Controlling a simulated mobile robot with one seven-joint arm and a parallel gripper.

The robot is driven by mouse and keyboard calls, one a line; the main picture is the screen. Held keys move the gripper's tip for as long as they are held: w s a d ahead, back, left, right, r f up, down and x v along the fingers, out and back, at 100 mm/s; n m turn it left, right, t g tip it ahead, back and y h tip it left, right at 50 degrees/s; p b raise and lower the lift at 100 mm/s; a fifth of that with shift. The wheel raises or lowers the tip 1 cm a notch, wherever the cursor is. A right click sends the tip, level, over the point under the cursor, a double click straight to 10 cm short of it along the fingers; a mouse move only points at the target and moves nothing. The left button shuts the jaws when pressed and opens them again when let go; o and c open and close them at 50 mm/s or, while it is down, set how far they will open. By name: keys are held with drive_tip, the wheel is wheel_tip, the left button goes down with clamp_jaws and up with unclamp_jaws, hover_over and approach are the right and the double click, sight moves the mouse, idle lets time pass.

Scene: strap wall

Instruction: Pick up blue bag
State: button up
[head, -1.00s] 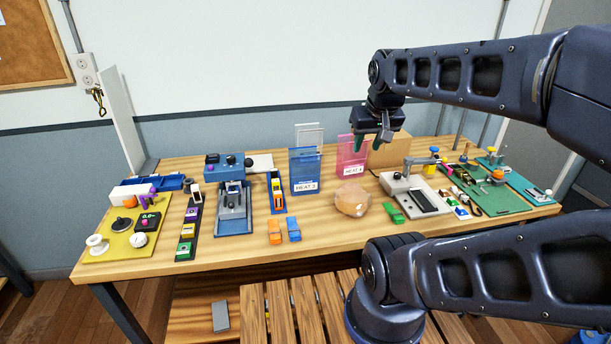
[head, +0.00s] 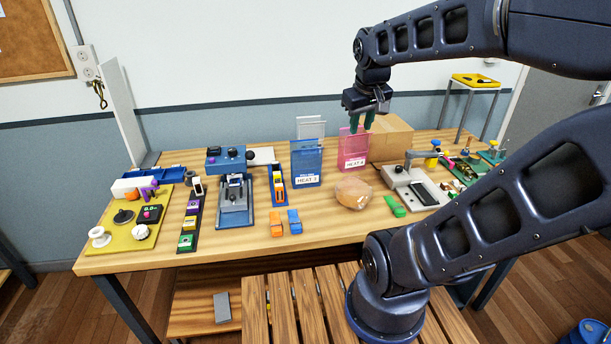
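The blue bag (head: 306,164) stands upright towards the back middle of the wooden table, with a white label that appears to read HEAT 3. A pink bag (head: 353,148), labelled HEAT 4, stands to its right. My gripper (head: 362,121) points down at the top of the pink bag in the picture, right of and higher than the blue bag. Its two greenish fingers are apart with nothing visible between them, so it looks open. I cannot tell whether it touches the pink bag. The blue bag is clear of my gripper.
A clear panel (head: 311,127) stands behind the blue bag, and a cardboard box (head: 393,138) behind the pink one. A wrapped brown lump (head: 352,193) lies in front. A blue press (head: 235,200) and a narrow blue tray (head: 278,186) stand left.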

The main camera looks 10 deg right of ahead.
drive_tip(key=w+a+n+g+h, duration=0.15)
drive_tip(key=w+n, duration=0.35)
drive_tip(key=w, duration=0.5)
drive_tip(key=n+g+h, duration=0.2)
drive_tip(key=n+h, duration=0.1)
drive_tip(key=n, duration=0.8)
approach(306, 146)
drive_tip(key=shift+y, duration=0.35)
drive_tip(key=shift+d+x, duration=0.15)
drive_tip(key=shift+x, duration=2.4)
drive_tip(key=shift+d+x, duration=0.15)
drive_tip(key=shift+x, duration=2.4)
drive_tip(key=shift+w+r, duration=0.1)
drive_tip(key=shift+r, duration=0.05)
clamp_jaws()
